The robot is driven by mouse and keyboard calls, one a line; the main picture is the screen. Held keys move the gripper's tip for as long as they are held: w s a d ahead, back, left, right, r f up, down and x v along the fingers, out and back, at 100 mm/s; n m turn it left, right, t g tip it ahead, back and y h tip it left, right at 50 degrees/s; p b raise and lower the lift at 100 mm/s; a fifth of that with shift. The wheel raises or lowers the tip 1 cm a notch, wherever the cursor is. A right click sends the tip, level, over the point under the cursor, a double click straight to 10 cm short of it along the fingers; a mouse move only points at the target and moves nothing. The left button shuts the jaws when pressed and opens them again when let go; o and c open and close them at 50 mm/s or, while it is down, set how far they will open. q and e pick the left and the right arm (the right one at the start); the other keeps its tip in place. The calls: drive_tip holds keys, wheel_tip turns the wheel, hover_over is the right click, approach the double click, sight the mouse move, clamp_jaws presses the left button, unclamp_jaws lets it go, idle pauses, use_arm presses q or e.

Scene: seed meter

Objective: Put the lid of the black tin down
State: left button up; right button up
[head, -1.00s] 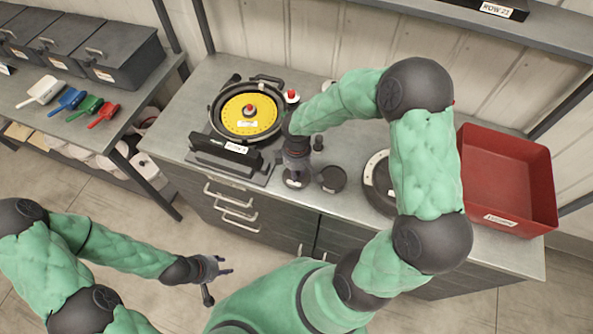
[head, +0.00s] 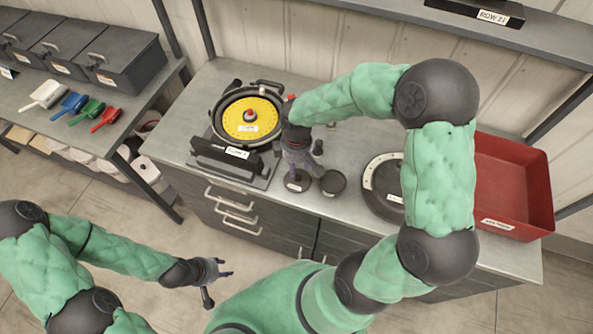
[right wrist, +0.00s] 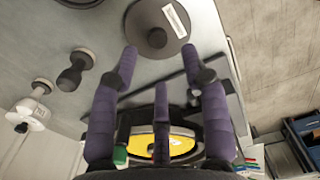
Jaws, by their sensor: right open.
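The seed meter with its yellow disc (head: 250,118) stands left of my right gripper. A small black knobbed piece (head: 318,147) stands behind the tin. A dark round plate (head: 381,195) and a red bin (head: 514,190) are to the right.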

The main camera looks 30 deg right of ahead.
sight(297, 177)
use_arm(q)
drive_tip(key=shift+r+p, duration=0.35)
drive_tip(key=shift+r, duration=0.1)
use_arm(e)
wheel_tip(297, 177, up, 6)
drive_tip(key=shift+f, duration=0.15)
